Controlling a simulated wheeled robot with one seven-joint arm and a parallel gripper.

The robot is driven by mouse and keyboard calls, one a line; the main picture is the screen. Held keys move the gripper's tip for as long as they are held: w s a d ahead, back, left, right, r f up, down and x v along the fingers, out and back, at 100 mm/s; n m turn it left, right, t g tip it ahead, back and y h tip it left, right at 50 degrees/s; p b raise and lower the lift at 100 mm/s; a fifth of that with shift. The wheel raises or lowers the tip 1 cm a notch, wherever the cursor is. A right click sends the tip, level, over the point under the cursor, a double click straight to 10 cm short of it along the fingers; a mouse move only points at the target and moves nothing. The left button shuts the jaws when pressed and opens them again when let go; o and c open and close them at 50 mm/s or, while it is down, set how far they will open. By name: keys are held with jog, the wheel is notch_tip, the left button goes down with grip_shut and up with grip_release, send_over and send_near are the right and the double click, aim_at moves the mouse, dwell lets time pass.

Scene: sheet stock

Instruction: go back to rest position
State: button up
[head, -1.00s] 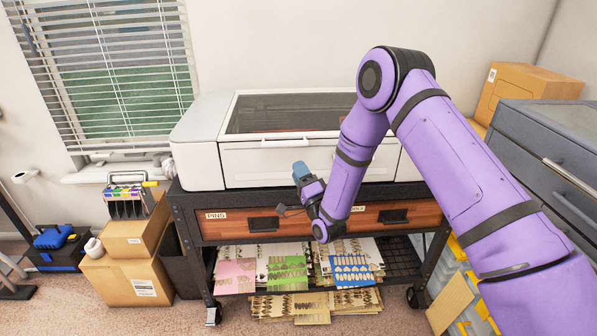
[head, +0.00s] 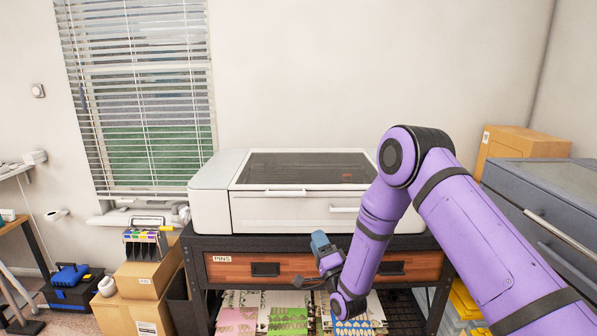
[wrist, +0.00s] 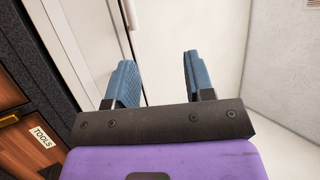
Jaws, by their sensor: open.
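My gripper (head: 321,243) is at the end of my purple arm, in front of the cart with the white machine. In the wrist view my gripper (wrist: 158,80) shows two blue fingers spread apart with nothing between them. The white machine's front (wrist: 87,28) lies beyond the fingers. My forearm hangs down in front of the cart's right drawer and hides part of it.
The white machine (head: 300,212) sits on a dark cart with wooden drawers (head: 233,268). Patterned sheets (head: 288,318) lie on the shelf below. Cardboard boxes (head: 146,280) stand at left. A grey drawer cabinet (head: 545,215) stands at right, near my arm.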

jog(key=w+d+r+n+g+h, duration=0.1)
jog(key=d+r+n+g+h, duration=0.15)
jog(key=r, duration=0.55)
jog(key=w+d+r+n+g+h, duration=0.1)
jog(key=d+r+n, duration=0.15)
jog(key=r, duration=0.45)
jog(key=s+d+r+n+g+h, duration=0.2)
jog(key=s+d+r+g+h, duration=0.2)
jog(key=s+d+r, duration=0.5)
jog(key=s+d+r+n+g+h, duration=0.1)
jog(key=s+d+r+g, duration=0.15)
jog(key=s, duration=0.45)
jog(key=s+d+r+g+h, duration=0.1)
jog(key=s+d+r, duration=0.25)
jog(key=s, duration=0.25)
jog(key=s+d+n+g, duration=0.1)
jog(key=s+d+g, duration=0.1)
jog(key=s, duration=0.9)
jog(key=s+d+f+n+g, duration=0.1)
jog(key=s+d+g, duration=0.2)
jog(key=s, duration=0.8)
jog(key=shift+s+f+h, duration=0.15)
jog(key=shift+h, duration=0.3)
